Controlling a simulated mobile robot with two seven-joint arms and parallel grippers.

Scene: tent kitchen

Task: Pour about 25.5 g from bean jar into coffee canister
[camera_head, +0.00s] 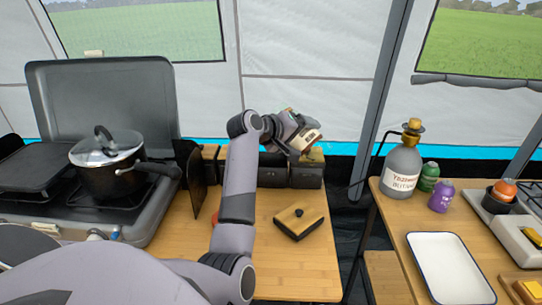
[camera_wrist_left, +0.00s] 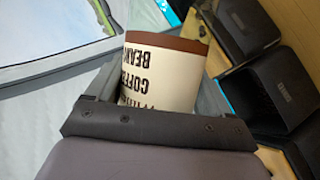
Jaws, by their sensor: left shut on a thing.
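My left gripper (camera_head: 300,139) is shut on the bean jar (camera_head: 311,138), holding it tilted above the row of dark canisters at the back of the table. In the left wrist view the bean jar (camera_wrist_left: 165,75) is cream with a brown band at its far end and upside-down lettering reading coffee beans. Dark square canisters stand below it; one (camera_head: 306,174) is nearly under the jar. In the wrist view a dark canister with a small label (camera_wrist_left: 278,98) is right of the jar. I cannot see beans falling. My right gripper is not in view.
A wooden lid with a black knob (camera_head: 298,217) lies on the table (camera_head: 290,264). A pot (camera_head: 108,172) sits on the stove at left. A grey bottle (camera_head: 401,168), two small jars and a white tray (camera_head: 449,268) are on the right table.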

